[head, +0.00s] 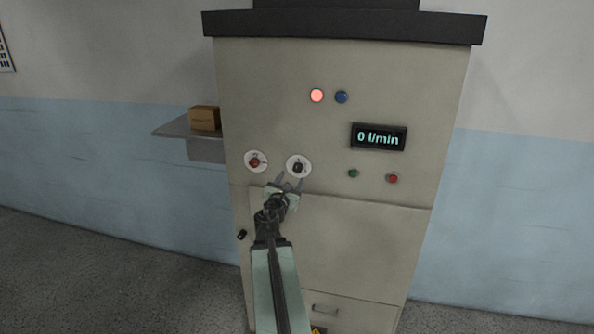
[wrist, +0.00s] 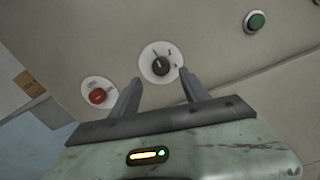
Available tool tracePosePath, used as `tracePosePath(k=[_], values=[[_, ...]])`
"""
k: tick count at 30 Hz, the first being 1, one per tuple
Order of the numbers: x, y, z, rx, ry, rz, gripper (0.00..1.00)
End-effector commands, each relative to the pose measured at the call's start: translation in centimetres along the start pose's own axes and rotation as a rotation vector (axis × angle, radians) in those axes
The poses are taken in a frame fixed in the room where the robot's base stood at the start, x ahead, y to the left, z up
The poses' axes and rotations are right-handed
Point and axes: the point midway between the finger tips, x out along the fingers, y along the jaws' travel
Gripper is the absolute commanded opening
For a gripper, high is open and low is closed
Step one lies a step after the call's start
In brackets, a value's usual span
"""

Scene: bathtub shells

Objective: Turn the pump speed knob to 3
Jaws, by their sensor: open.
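The control cabinet (head: 330,60) has two knobs on round white dials. The black knob (head: 298,168) is on the right dial; it also shows in the wrist view (wrist: 160,66), with its pointer mark aimed toward the upper left. Its dial markings are too small to read surely. The red knob (head: 255,162) is on the left dial and also shows in the wrist view (wrist: 97,96). Neither knob's name can be read. My gripper (head: 290,180) is open, its fingertips just below the black knob. In the wrist view the two fingers (wrist: 160,85) are apart, with nothing between them.
A display (head: 378,137) reads 0 l/min. A lit red lamp (head: 316,95) and a blue one (head: 341,97) sit above. A green button (head: 353,173) and a red button (head: 392,178) are right of the knobs. A shelf (head: 172,127) with a box (head: 205,118) is at left.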

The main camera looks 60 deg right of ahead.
Motion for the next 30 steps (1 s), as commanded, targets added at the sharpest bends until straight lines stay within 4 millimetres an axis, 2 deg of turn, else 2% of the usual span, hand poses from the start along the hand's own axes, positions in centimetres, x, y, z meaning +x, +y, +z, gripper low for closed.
tracePosePath(k=[9, 12, 20, 24, 26, 28, 30], values=[[5.7, 0.0, 0.0, 0.004, 0.0, -0.002, 0.54], [6.9, -0.1, 0.0, 0.004, 0.0, -0.002, 0.54], [7.0, -0.2, 0.0, 0.005, 0.001, -0.001, 0.54], [7.0, -0.2, 0.0, 0.005, 0.001, -0.002, 0.15], [7.0, -0.2, 0.0, 0.005, 0.001, -0.001, 0.0], [7.6, -0.4, 0.1, 0.005, 0.0, -0.003, 0.0], [7.3, -0.4, 0.1, 0.007, 0.0, -0.002, 0.0]])
